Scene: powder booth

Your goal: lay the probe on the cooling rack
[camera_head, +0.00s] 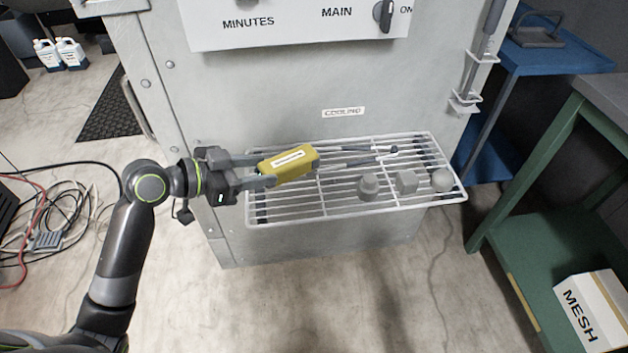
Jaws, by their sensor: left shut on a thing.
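The probe (288,161) has a yellow body with a white label and a thin dark rod that reaches right to a small dark tip. My left gripper (268,168) is shut on the yellow body. It holds the probe over the left part of the cooling rack (340,211), a white wire shelf on the front of the grey booth, under a "COOLING" label. I cannot tell whether the probe touches the wires. My right gripper is not in view.
A green bench (531,234) with a "MESH" box (597,310) stands at right. Cables (55,215) lie on the floor at left.

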